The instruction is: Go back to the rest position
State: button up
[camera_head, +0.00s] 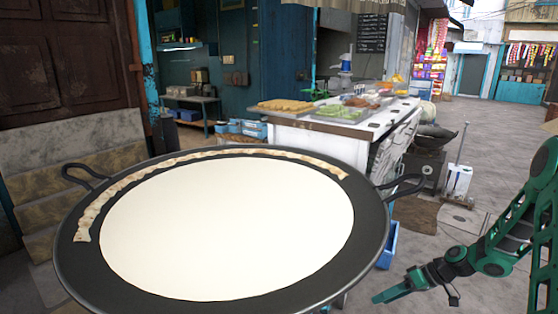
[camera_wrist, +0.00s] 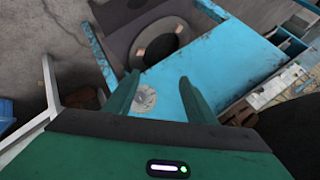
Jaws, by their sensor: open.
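My gripper (camera_head: 388,293) hangs at the lower right in the head view, right of the large pan and apart from it. My green arm reaches to it from the right edge. In the wrist view, the two green fingers of my gripper (camera_wrist: 160,90) stand apart with nothing between them. Behind them are a blue surface (camera_wrist: 215,72) and a dark box with a round opening (camera_wrist: 158,42). The wide dark pan (camera_head: 75,262) holds a broad white layer of milk (camera_head: 230,225). A cream-coloured strip (camera_head: 200,155) lies along its far and left rim.
A white-topped stall table (camera_head: 345,128) with food trays stands behind the pan. A dark wok (camera_head: 435,132) sits on a stand at its right. Open paving (camera_head: 500,130) lies at the right.

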jog(key=s+d+r+m+g+h, duration=0.2)
jog(key=s+d+r+h, duration=0.3)
jog(key=s+r, duration=0.5)
jog(key=s+r+m+h, duration=0.1)
jog(key=s+r+m, duration=0.3)
jog(key=s+r, duration=0.5)
jog(key=s+d+r+m+h, duration=0.1)
jog(key=s+r+m, duration=0.4)
jog(key=s, duration=1)
notch_tip(320, 180, up, 4)
jog(key=shift+s+d+f+h, duration=0.15)
jog(key=shift+s+d+h, duration=0.15)
jog(key=shift+h, duration=0.5)
